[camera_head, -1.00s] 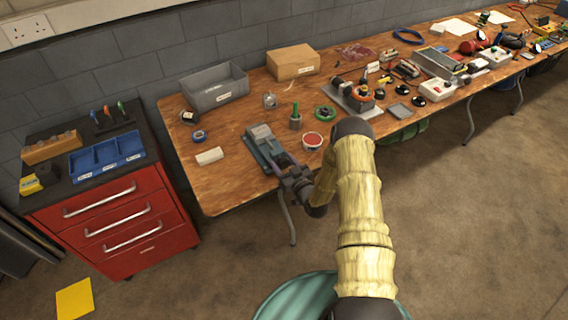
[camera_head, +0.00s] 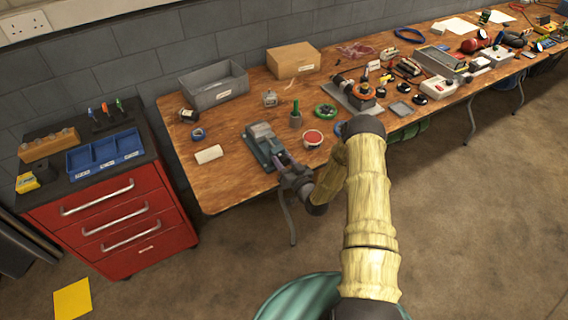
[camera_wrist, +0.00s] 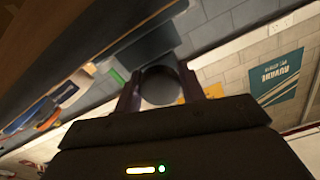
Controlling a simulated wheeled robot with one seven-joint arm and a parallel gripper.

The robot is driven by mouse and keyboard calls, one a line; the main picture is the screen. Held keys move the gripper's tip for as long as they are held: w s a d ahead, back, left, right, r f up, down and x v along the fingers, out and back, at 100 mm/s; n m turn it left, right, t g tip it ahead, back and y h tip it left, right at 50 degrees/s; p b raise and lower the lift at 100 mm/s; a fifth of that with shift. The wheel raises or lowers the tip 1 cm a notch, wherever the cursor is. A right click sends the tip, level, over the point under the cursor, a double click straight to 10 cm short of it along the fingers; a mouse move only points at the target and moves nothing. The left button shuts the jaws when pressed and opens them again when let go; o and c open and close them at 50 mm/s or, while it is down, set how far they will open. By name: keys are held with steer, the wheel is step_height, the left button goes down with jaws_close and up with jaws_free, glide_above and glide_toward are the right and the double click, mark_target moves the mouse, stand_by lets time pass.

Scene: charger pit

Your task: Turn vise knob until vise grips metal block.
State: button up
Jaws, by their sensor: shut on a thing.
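The vise (camera_head: 258,142), a grey-green body with a lighter grey top, sits at the front edge of the wooden bench in the head view. My gripper (camera_head: 287,173) is at its front end, by the bench edge. In the wrist view, my gripper (camera_wrist: 160,92) has a finger on each side of a round, dark grey vise knob (camera_wrist: 160,86) and is shut on it. The jaw gap is too small to judge from the head view. I cannot tell the metal block apart from the vise, so its contact with the jaws is unclear.
A red drawer cabinet (camera_head: 115,215) stands left of the bench.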

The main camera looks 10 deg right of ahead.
steer(key=m+b, duration=0.2)
steer(key=m, duration=0.1)
steer(key=shift+f+m, duration=0.15)
steer(key=shift+m, duration=0.25)
steer(key=m+b, duration=0.1)
steer(key=m, duration=0.2)
steer(key=shift+m, duration=0.3)
steer(key=m+b, duration=0.2)
steer(key=m, duration=0.1)
steer(key=shift+m, duration=0.3)
steer(key=m+b, duration=0.1)
steer(key=m, duration=0.2)
steer(key=shift+m, duration=0.3)
steer(key=m+b, duration=0.1)
steer(key=m, duration=0.2)
steer(key=shift+m+b, duration=0.3)
steer(key=shift+b, duration=0.05)
steer(key=m+b, duration=0.1)
steer(key=m, duration=0.2)
steer(key=shift+m, duration=0.4)
steer(key=m+b, duration=0.2)
steer(key=m, duration=0.2)
steer(key=shift+r+m+b, duration=0.25)
steer(key=shift+m+b, duration=0.25)
steer(key=shift+m, duration=1)
